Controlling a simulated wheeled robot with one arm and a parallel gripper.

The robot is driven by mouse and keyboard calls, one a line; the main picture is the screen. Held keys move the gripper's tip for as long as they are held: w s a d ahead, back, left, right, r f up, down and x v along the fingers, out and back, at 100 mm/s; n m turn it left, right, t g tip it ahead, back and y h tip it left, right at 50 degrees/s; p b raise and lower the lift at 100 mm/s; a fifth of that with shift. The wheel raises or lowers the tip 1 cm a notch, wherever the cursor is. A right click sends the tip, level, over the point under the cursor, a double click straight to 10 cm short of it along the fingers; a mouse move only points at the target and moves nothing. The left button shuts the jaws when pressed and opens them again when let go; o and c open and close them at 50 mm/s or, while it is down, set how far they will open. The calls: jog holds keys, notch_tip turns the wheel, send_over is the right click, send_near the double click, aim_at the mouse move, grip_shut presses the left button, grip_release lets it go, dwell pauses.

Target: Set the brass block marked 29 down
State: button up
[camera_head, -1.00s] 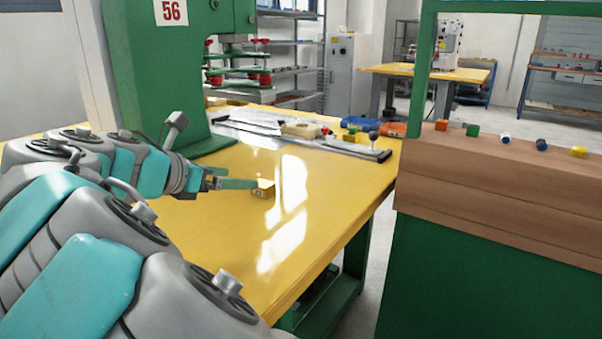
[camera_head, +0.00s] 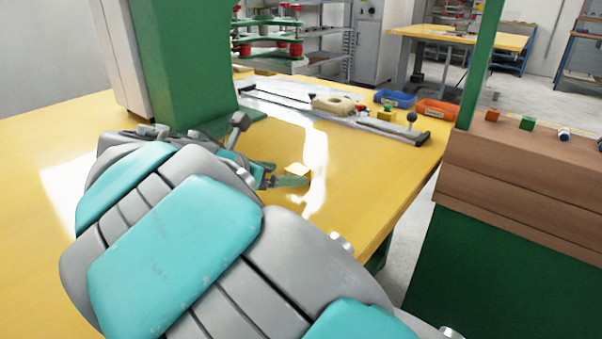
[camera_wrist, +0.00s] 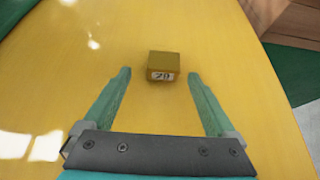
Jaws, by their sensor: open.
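The small brass block (camera_wrist: 163,65) rests on the yellow table in the wrist view, upright, with a white label on the side facing me. The label's digits look like 29 but are blurred. My gripper (camera_wrist: 159,76) is open, its two green fingers apart with a gap on each side of the block. The block is just ahead of the fingertips, about centred between them.
The yellow table (camera_head: 375,185) is clear around the block. Behind it lie a metal rail (camera_head: 360,124), a beige piece (camera_head: 334,105), a blue bin (camera_head: 393,98) and an orange bin (camera_head: 437,109). A green machine column (camera_head: 185,70) stands at left; a wooden ledge (camera_head: 530,165) is at right.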

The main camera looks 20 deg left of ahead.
aim_at(296, 169)
jog(key=x, duration=0.3)
jog(key=r+x, duration=0.1)
jog(key=x, duration=0.1)
jog(key=shift+w+d, duration=0.15)
jog(key=shift+d, duration=0.15)
grip_shut()
dwell(0.4)
